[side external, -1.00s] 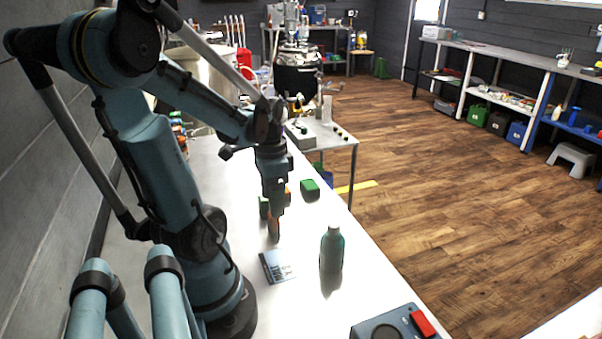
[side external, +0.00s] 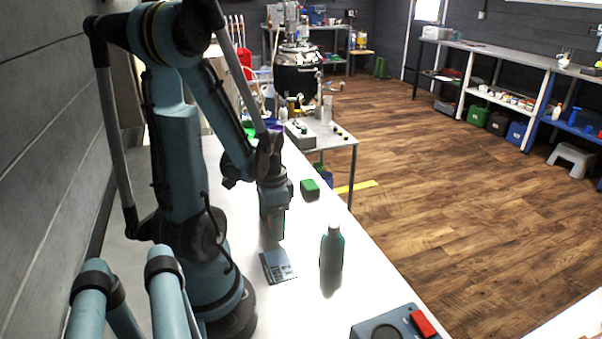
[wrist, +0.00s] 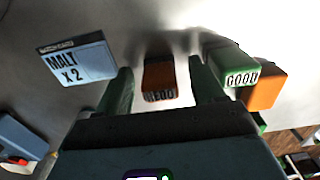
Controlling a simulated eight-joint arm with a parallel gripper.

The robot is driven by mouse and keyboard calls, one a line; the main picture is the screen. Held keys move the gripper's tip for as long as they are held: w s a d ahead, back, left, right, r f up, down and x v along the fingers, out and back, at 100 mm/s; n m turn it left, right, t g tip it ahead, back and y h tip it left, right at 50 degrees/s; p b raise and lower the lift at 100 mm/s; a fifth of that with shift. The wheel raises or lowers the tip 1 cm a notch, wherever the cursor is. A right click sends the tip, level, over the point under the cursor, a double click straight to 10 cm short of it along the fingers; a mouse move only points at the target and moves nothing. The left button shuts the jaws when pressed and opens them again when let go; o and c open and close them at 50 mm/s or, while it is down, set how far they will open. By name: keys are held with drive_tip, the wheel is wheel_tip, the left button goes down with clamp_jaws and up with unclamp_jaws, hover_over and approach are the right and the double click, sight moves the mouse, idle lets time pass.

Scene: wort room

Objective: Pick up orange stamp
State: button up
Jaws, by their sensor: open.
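An orange block-shaped stamp (wrist: 159,80) with dark letters on its front lies between the fingers of my gripper (wrist: 160,68) in the wrist view. The fingers are open, one on each side, with a gap to the stamp. In the side external view my gripper (side external: 271,236) is low over the white table, and my arm mostly hides the stamp. A green block marked GOOD (wrist: 240,78) stands just right of the right finger. A second orange block (wrist: 263,92) stands beside that green one.
A card reading MALT x 2 (wrist: 78,60) lies left of the fingers and shows in the side external view (side external: 278,266). A green-grey bottle (side external: 332,250) stands to its right. A green block (side external: 310,189) lies farther back. A box with a red switch (side external: 395,325) is at the near edge.

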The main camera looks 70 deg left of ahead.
drive_tip(key=shift+f, duration=0.1)
drive_tip(key=c, duration=1.1)
drive_tip(key=shift+r, duration=0.95)
wheel_tip(320, 180, up, 2)
drive_tip(key=shift+r, duration=0.1)
drive_tip(key=w+d+r, duration=0.1)
drive_tip(key=d+r, duration=0.1)
drive_tip(key=d, duration=0.1)
drive_tip(key=w+d+r, duration=0.1)
drive_tip(key=d+r, duration=0.1)
drive_tip(key=d, duration=0.2)
drive_tip(key=w+d+r, duration=0.1)
drive_tip(key=d+r, duration=0.2)
drive_tip(key=d, duration=0.1)
drive_tip(key=shift+w+d, duration=0.1)
drive_tip(key=shift+w, duration=0.05)
